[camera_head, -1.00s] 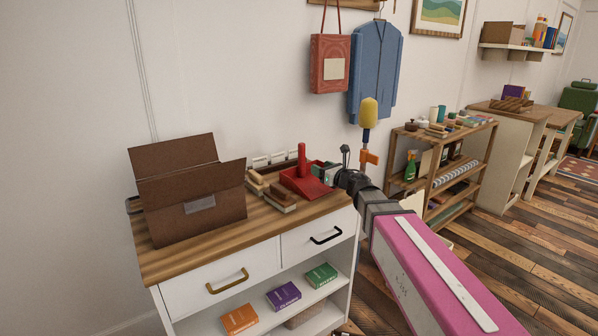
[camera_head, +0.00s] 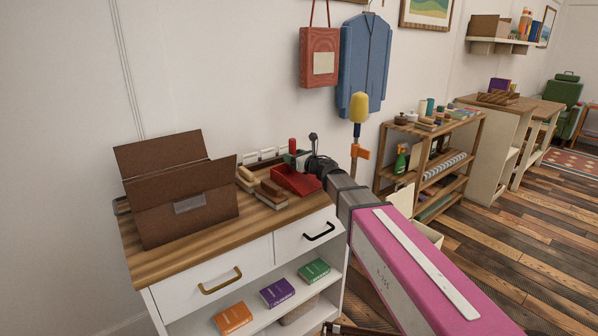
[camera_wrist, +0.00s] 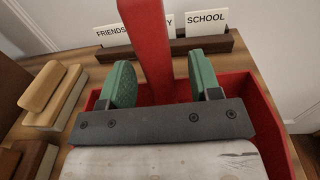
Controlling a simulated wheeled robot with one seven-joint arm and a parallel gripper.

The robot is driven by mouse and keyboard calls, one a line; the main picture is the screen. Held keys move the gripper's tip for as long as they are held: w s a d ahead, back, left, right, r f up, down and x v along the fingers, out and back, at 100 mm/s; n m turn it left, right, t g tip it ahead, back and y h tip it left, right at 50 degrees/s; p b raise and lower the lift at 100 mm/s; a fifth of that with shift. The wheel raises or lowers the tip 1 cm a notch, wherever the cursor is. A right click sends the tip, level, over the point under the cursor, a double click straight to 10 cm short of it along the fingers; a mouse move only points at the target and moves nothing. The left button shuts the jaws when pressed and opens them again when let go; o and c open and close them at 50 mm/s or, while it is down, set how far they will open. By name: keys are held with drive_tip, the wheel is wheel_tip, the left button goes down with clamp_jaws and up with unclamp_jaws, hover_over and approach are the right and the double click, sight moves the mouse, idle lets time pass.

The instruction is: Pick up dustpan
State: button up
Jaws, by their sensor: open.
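The red dustpan (camera_head: 296,181) lies on the wooden top of the white cabinet, at its right end. Its upright handle rises behind my gripper in the head view. In the wrist view the red handle (camera_wrist: 150,45) stands between the two green finger pads of my gripper (camera_wrist: 155,82). The fingers are apart, with a gap on either side of the handle. The pan's red walls (camera_wrist: 268,110) show beside and below the fingers. My gripper's body hides much of the pan's middle.
Wooden brushes (camera_head: 262,188) lie just left of the dustpan. A brown open box (camera_head: 180,205) stands further left on the cabinet top (camera_head: 190,240). A card holder (camera_wrist: 185,47) with cards is behind the handle. The wall is close behind.

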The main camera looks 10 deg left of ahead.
drive_tip(key=shift+x, duration=1.05)
clamp_jaws()
drive_tip(key=shift+r, duration=0.15)
